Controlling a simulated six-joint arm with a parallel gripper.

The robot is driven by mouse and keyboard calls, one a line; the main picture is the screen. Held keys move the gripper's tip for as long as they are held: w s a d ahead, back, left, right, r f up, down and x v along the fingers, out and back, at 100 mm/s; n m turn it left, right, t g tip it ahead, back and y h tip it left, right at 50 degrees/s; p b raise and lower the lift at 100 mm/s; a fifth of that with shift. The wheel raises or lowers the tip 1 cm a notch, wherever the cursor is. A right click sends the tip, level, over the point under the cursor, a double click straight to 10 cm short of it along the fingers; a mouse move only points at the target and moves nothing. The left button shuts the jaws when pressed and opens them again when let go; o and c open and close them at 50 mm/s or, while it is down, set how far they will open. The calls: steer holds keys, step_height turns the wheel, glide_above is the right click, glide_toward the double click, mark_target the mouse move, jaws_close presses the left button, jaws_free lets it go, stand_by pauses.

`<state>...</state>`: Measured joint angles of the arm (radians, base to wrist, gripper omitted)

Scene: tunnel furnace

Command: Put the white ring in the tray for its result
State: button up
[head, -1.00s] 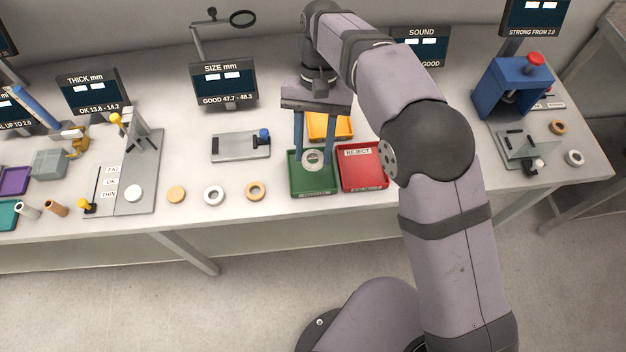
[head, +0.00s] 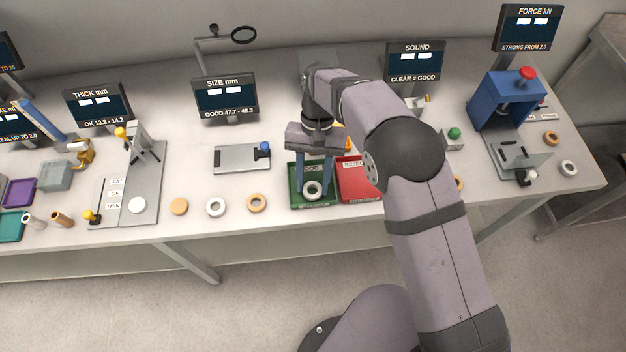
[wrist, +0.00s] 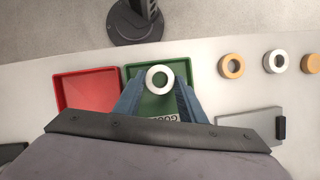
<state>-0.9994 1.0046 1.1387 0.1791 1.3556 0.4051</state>
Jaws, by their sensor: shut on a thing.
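My gripper (head: 314,188) points down over the green tray (head: 297,201), labelled GOOD. Its blue fingers are shut on a white ring (head: 312,190), which lies flat between the fingertips. In the wrist view the white ring (wrist: 149,84) shows at the fingertips (wrist: 159,83), with the green tray (wrist: 185,72) behind it. Whether the ring touches the tray floor I cannot tell. The red tray (head: 352,188), labelled REJECT, stands right beside the green one in the head view. The yellow tray (head: 347,140) behind them is mostly hidden by my arm.
A row of rings, among them a tan one (head: 257,203) and another white one (head: 215,207), lies left of the green tray. The size gauge plate (head: 238,158) stands behind them. The blue force press (head: 507,101) is at the right. Bare table lies around the rings.

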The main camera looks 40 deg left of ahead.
steer(key=shift+f, duration=0.7)
steer(key=shift+f, duration=0.15)
steer(key=o, duration=1.1)
steer(key=shift+b+v, duration=1.2)
steer(key=shift+v, duration=5)
